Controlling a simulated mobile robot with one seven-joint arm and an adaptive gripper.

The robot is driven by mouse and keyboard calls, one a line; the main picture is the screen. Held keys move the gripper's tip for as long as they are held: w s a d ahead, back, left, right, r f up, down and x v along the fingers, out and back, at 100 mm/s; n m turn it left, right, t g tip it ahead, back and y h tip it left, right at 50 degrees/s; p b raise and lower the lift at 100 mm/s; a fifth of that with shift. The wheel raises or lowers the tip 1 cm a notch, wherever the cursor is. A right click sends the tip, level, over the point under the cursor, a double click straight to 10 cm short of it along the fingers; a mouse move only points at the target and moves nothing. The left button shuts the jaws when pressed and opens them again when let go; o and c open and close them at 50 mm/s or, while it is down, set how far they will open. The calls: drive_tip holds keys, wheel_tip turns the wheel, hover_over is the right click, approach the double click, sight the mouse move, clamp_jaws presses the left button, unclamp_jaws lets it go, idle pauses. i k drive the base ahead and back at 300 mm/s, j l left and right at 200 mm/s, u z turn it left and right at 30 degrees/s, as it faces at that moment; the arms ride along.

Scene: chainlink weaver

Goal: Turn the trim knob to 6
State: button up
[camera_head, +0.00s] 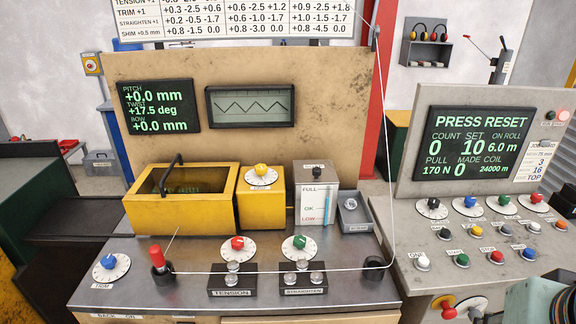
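The trim knob (108,261) is a blue knob on a round white dial at the left front of the grey bench. A label reading TRIM lies just below it. The dial's numbers and the knob's pointer are too small to read. Nothing touches the knob. My gripper is not in view, and whether it is open or shut is hidden.
A wire runs along the front past the tension rollers (232,281) and straighten rollers (303,278). The readout screen (159,106) shows pitch +0.0 mm, twist +17.5 deg, bow +0.0 mm.

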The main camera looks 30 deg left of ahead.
sight(108, 262)
drive_tip(key=u, duration=2.5)
drive_tip(key=i+j+z, duration=0.1)
drive_tip(key=i, duration=0.2)
drive_tip(key=i+j, duration=0.15)
drive_tip(key=i+z, duration=0.05)
drive_tip(key=i, duration=0.05)
